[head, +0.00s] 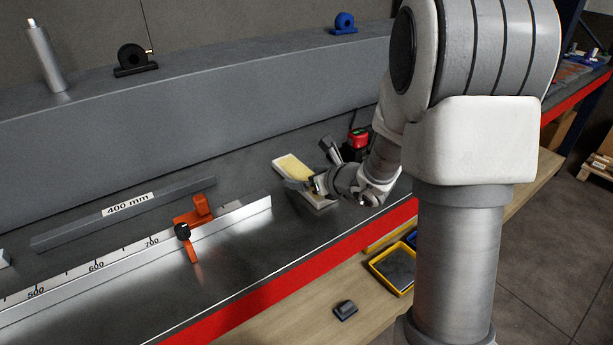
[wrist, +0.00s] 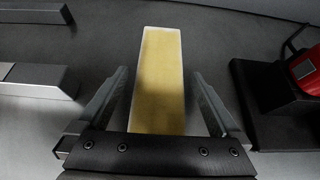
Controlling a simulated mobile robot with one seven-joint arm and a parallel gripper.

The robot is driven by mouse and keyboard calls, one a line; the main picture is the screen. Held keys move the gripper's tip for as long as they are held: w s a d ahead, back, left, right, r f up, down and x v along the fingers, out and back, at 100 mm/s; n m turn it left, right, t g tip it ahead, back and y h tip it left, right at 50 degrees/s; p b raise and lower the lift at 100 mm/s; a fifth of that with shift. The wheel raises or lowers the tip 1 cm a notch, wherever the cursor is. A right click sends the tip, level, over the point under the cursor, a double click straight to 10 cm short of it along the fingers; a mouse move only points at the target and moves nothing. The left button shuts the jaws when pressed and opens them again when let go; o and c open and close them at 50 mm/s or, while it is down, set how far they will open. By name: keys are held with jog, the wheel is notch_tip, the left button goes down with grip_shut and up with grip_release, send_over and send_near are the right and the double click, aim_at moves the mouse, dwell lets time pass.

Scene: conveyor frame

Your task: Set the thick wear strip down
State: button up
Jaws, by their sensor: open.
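A pale strip with a yellow top face, which I take to be the thick wear strip (head: 291,166), lies on the dark grey bench top. It also shows in the wrist view (wrist: 160,65), pointing straight away from my gripper. In the wrist view the jaws (wrist: 160,82) are open, one finger on each side of the strip, with a gap showing on both sides.
A red and black device (head: 357,138) stands just right of the strip. To the left are a scale rail (head: 232,218) with an orange stop (head: 194,213) and a grey bar marked 400 mm (head: 85,224). The bench's red front edge (head: 270,296) is close by.

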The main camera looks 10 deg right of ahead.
jog(key=p+v, duration=0.2)
jog(key=v, duration=1)
jog(key=shift+w, duration=0.1)
jog(key=s+a+r+n+g+y, duration=0.3)
jog(key=s+a+r+n+g, duration=0.25)
jog(key=s+a+n, duration=0.85)
jog(key=s+d+r+n+h, duration=0.1)
jog(key=s+d+n+h, duration=0.2)
jog(key=d+n, duration=0.2)
jog(key=s+d+r+n+h, duration=0.2)
jog(key=s+d+n+h, duration=0.2)
jog(key=n, duration=0.8)
jog(key=shift+d+n+h, duration=0.3)
jog(key=shift+d, duration=0.1)
jog(key=shift+r, duration=0.1)
notch_tip(320, 180, up, 7)
jog(key=p, duration=0.6)
jog(key=shift+p, duration=0.35)
